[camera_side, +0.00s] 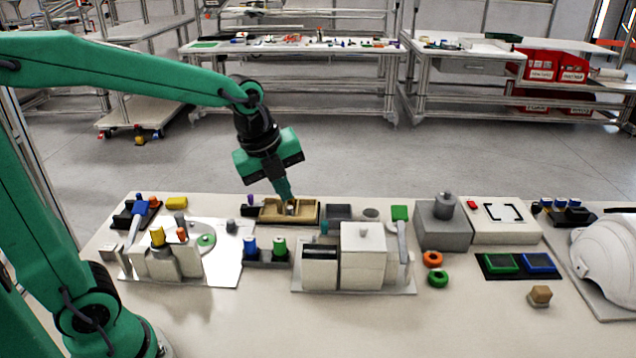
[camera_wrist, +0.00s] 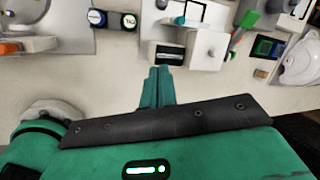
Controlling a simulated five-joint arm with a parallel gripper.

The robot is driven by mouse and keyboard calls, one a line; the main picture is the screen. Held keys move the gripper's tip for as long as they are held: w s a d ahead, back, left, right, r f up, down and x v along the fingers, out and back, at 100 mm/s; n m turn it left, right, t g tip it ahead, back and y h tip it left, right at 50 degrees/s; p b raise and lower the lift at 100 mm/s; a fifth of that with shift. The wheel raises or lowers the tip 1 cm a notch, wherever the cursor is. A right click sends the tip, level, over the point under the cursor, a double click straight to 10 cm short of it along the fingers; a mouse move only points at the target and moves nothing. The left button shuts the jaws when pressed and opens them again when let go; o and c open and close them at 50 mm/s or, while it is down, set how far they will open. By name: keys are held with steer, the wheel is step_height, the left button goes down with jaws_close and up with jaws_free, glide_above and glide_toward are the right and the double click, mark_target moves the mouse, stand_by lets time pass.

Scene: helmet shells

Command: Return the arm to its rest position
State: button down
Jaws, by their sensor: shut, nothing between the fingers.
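My green arm reaches in from the left in the side view. My gripper (camera_side: 289,203) points down over the wooden tray (camera_side: 268,212) at the back middle of the table. Its fingers are together and hold nothing. In the wrist view my gripper (camera_wrist: 158,72) shows as two teal fingers side by side. Whether the fingertips touch the small pale and dark piece at the tray cannot be told. A white helmet shell (camera_side: 605,250) rests at the right edge of the side view, and a white shell also shows in the wrist view (camera_wrist: 298,62).
A white box fixture (camera_side: 363,250) stands right of my gripper, with a grey block (camera_side: 443,228) beyond it. A holder with blue and green knobs (camera_side: 265,258) lies in front. The table's front strip is mostly clear.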

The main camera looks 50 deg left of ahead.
steer(key=s+r+n+t, duration=0.1)
steer(key=s+r+n, duration=0.1)
steer(key=s+n, duration=1.1)
steer(key=a+n, duration=0.1)
steer(key=n, duration=0.8)
steer(key=shift+s+n+t, duration=0.3)
steer(key=shift+s+t, duration=0.05)
steer(key=shift+t, duration=0.05)
